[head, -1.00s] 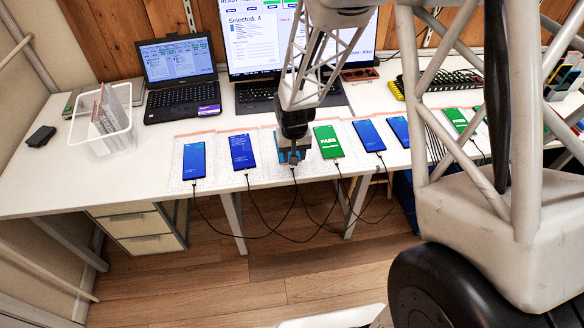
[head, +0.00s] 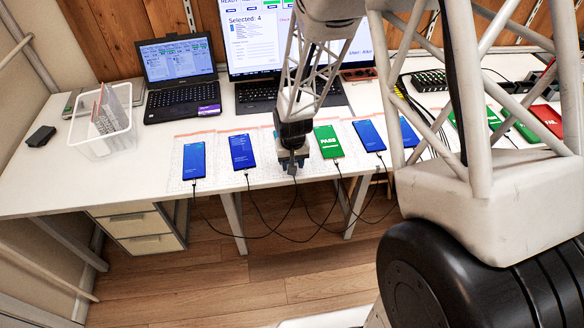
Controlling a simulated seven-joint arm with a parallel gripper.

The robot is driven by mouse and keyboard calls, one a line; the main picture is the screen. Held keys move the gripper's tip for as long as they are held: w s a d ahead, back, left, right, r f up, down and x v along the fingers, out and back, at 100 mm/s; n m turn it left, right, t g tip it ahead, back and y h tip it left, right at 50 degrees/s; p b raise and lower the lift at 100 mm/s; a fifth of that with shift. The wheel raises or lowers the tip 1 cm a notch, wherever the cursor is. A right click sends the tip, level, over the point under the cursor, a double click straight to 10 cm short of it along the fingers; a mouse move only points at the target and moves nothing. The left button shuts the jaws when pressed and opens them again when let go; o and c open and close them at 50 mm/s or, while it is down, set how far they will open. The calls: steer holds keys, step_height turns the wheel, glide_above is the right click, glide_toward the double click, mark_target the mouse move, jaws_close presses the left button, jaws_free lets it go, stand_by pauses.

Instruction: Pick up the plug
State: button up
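My gripper (head: 292,164) points down at the front edge of the white table, over the third phone place from the left. The phone there is almost wholly hidden behind my gripper and wrist. A black charging cable (head: 293,190) hangs from the table edge right below my fingertips. Its plug is hidden or too small to make out, and I cannot tell whether my fingers touch it. Similar plugs sit at the lower ends of the neighbouring phones, such as the blue phone (head: 242,152) on the left and the green PASS phone (head: 328,142) on the right.
More phones lie in a row, including a blue one (head: 193,160) at far left and a red FAIL one (head: 547,120) at far right. A clear bin (head: 103,140), a laptop (head: 180,75) and a monitor stand behind. Loose cables hang below the table edge.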

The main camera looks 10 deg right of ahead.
steer(key=shift+f, duration=0.6)
steer(key=shift+f, duration=0.2)
stand_by(0.8)
jaws_close()
